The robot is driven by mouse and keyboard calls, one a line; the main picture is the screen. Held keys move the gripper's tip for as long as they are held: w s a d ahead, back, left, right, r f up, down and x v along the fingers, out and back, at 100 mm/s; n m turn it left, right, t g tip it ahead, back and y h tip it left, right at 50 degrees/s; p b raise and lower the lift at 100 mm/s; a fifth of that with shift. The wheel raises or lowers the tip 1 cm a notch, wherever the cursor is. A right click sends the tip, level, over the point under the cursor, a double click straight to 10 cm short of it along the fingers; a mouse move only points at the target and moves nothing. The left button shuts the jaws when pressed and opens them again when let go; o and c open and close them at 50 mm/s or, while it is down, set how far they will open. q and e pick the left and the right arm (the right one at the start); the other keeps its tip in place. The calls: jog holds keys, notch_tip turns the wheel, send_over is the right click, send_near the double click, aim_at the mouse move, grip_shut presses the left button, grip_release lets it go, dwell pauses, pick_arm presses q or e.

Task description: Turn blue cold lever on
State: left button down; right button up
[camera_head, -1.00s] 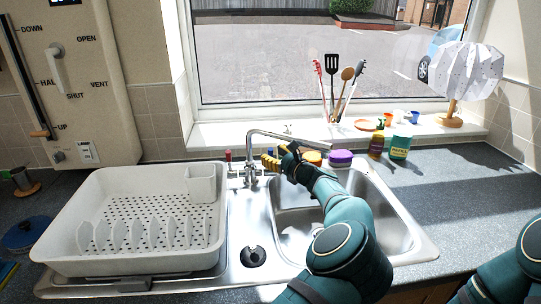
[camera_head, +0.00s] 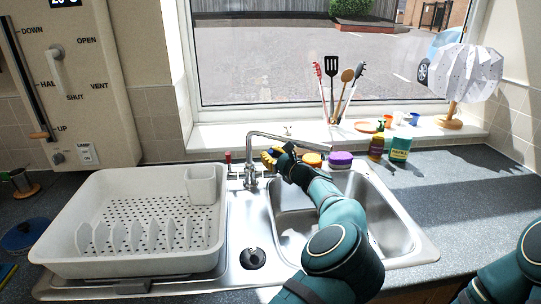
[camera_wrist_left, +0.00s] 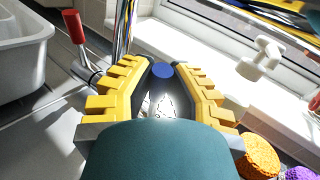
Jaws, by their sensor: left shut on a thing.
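The steel tap (camera_head: 252,165) stands behind the sink with its long spout (camera_head: 290,138) reaching right. Its red lever (camera_head: 228,158) is on the left side and also shows at upper left in the left wrist view (camera_wrist_left: 74,26). My left gripper (camera_head: 270,157) is at the tap's right side, behind the basin. In the left wrist view, its yellow fingers (camera_wrist_left: 163,64) are closed around the blue lever (camera_wrist_left: 163,72), whose blue end shows between the fingertips. In the head view the fingers mostly hide this lever. My right gripper is out of view.
A white dish rack (camera_head: 130,262) stands left of the sink. Orange (camera_head: 311,159) and purple (camera_head: 341,158) round things sit behind the basin (camera_head: 395,225), right of my gripper. Bottles (camera_head: 399,147) and a utensil group (camera_head: 340,90) are near the sill.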

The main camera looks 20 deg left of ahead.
pick_arm(q)
jog(key=shift+s+d+f+n+t+y, duration=0.2)
jog(key=shift+s+f+n+y, duration=0.1)
jog(key=shift+s+n+y, duration=0.35)
jog(key=shift+s+d+f+n+t+y, duration=0.2)
jog(key=shift+s+f+n+y, duration=0.15)
jog(key=shift+n+y, duration=0.4)
jog(key=shift+s+d+f+n+t+y, duration=0.25)
jog(key=shift+s+n+y, duration=0.3)
jog(key=shift+y, duration=0.35)
jog(key=c, duration=0.9)
grip_release()
jog(key=s+d, duration=0.2)
jog(key=d, duration=0.1)
jog(key=s+d, duration=0.2)
jog(key=d, duration=0.2)
jog(key=s+d, duration=0.2)
jog(key=d, duration=0.2)
jog(key=shift+s+d+f, duration=0.1)
jog(key=shift+s+f, duration=0.1)
jog(key=shift+s, duration=0.2)
